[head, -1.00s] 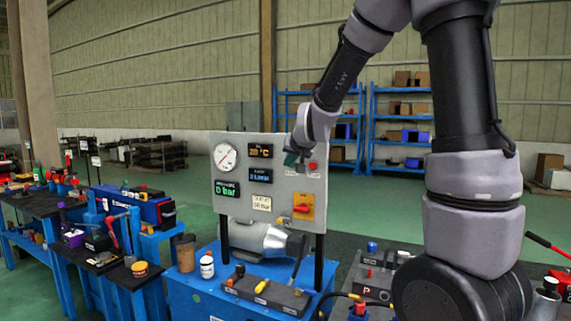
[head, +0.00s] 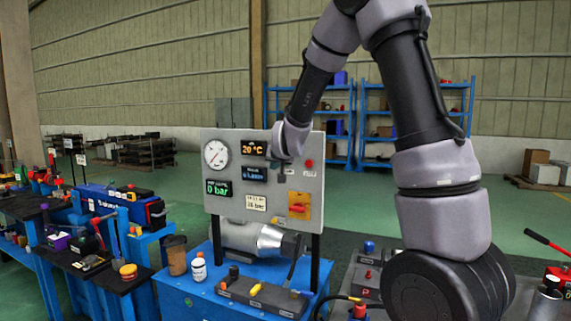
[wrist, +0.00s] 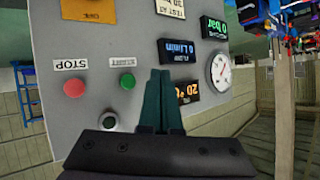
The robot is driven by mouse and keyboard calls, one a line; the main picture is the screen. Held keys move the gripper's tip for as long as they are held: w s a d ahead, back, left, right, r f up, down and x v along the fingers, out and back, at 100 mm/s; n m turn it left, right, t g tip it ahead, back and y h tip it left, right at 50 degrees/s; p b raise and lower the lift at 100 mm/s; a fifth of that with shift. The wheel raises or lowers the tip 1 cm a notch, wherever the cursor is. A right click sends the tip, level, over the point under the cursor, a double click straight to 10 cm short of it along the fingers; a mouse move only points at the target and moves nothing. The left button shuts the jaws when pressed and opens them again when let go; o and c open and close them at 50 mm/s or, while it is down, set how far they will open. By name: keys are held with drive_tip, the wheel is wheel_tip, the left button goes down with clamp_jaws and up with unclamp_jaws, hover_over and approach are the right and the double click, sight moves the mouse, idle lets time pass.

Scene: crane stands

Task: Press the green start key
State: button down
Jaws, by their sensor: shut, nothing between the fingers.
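The green start key (wrist: 127,81) is a round button on the grey panel (wrist: 130,30), under a START label, in the wrist view, which shows the panel upside down. The red stop key (wrist: 74,87) is to its left there, and it also shows in the head view (head: 310,164). My gripper (wrist: 160,73) is shut and empty, its dark green fingers pointing at the panel. In the wrist view its tips appear just right of the green key; contact cannot be told. In the head view my gripper (head: 286,166) hides the green key.
The panel also carries a dial gauge (head: 216,155), several displays and an orange switch plate (head: 299,205). A blue bench (head: 190,295) below it holds a motor (head: 250,238) and small parts. Cluttered tables stand at left; blue shelves (head: 345,125) stand far behind.

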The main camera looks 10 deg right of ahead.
drive_tip(key=w+d, duration=0.4)
drive_tip(key=w, duration=0.2)
drive_tip(key=shift+d, duration=0.15)
idle(2.0)
drive_tip(key=shift+w+d, duration=0.25)
drive_tip(key=shift+w, duration=0.05)
drive_tip(key=shift+w+d, duration=0.3)
drive_tip(key=shift+w, duration=0.1)
idle(1.0)
drive_tip(key=shift+s, duration=0.1)
drive_tip(key=shift+s+a, duration=0.55)
drive_tip(key=shift+s, duration=0.1)
drive_tip(key=s+a, duration=0.1)
drive_tip(key=s, duration=0.1)
drive_tip(key=s+a, duration=0.2)
idle(0.4)
